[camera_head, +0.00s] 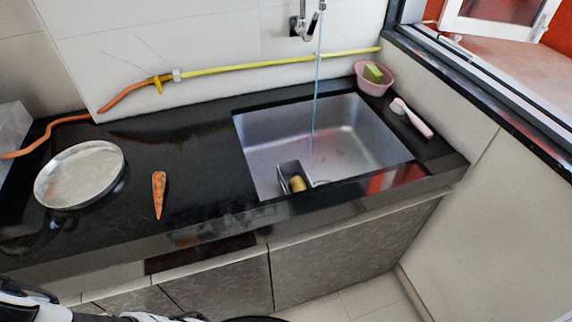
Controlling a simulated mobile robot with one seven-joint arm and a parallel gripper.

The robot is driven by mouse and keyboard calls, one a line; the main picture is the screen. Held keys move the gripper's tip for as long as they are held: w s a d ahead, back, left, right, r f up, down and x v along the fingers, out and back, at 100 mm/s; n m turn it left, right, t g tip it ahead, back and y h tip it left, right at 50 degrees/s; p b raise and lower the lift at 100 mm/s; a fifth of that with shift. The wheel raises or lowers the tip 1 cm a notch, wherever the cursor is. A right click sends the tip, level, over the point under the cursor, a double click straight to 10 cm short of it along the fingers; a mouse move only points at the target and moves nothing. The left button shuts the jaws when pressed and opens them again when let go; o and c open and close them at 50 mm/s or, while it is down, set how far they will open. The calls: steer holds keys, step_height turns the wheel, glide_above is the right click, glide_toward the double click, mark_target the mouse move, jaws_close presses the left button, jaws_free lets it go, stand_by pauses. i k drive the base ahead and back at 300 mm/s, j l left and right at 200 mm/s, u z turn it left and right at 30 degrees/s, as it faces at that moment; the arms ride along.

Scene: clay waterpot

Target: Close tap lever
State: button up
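The tap (306,27) is on the tiled wall at the top edge of the head view, above the sink, and its upper part is cut off. A thin bluish stream of water (316,85) runs from it down into the steel sink (355,135). The lever cannot be made out clearly at this size. White and black parts of my own body show at the bottom left corner, far from the tap. My gripper's fingers are not in view.
In the sink lies a dark container (291,176) with a yellowish thing in it. A pink bowl (372,88) with a green sponge and a pink brush (416,120) are right of the sink. A yellow-orange hose (240,67) runs along the wall. A plate (80,174) and a carrot (158,194) lie left.

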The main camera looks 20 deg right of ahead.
mark_target(306, 35)
steer(key=i+z, duration=0.2)
steer(key=z, duration=0.15)
steer(key=i+z, duration=0.15)
steer(key=z, duration=0.2)
steer(key=i, duration=0.5)
